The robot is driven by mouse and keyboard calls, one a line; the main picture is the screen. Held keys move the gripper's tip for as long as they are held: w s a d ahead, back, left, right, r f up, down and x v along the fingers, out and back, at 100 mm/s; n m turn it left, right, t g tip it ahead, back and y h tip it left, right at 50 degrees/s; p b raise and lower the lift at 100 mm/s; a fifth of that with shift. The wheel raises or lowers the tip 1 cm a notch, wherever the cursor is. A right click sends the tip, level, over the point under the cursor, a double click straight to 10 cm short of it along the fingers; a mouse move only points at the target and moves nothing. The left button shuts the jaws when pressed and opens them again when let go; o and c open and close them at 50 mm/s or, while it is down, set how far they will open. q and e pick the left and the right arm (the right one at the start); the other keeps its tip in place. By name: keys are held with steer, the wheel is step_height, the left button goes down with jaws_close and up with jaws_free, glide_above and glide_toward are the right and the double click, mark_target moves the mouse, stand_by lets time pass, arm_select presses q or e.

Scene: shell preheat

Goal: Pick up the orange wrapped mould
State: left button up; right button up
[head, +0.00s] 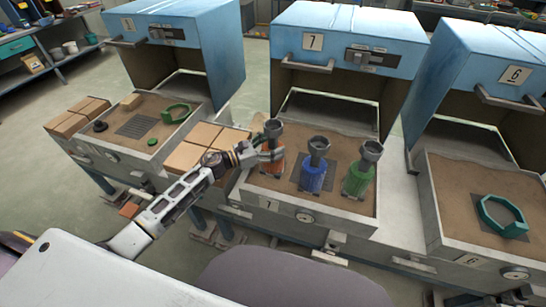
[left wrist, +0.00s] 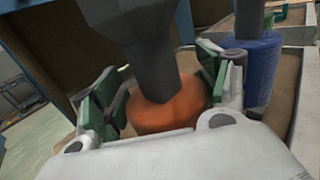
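The orange wrapped mould (head: 271,163) stands upright in the sand tray of station 7, with a grey funnel-shaped cup (head: 273,128) on top. My left gripper (head: 268,154) reaches it from the left, with fingers around its upper body. In the left wrist view the orange body (left wrist: 168,110) and its dark grey neck lie between the green-padded fingers (left wrist: 160,88). The pads are very close to its sides; I cannot tell whether they press on it. Its base is hidden in the wrist view. My right gripper is not in view.
A blue mould (head: 313,175) and a green mould (head: 357,181) stand to the right in the same tray (head: 305,213). Brick stacks (head: 185,157) lie to the left. Blue hoods 7 (head: 345,40) and 6 (head: 500,65) rise behind. A green ring (head: 503,216) lies in the right tray.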

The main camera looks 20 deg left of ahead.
mark_target(273, 122)
arm_select(q)
steer(key=c, duration=1.1)
steer(key=shift+r, duration=0.1)
steer(key=shift+c, duration=0.2)
steer(key=shift+r, duration=0.1)
steer(key=shift+r, duration=0.45)
step_height(273, 122, up, 7)
steer(key=shift+r+p, duration=0.15)
steer(key=shift+p, duration=0.35)
steer(key=shift+r, duration=0.8)
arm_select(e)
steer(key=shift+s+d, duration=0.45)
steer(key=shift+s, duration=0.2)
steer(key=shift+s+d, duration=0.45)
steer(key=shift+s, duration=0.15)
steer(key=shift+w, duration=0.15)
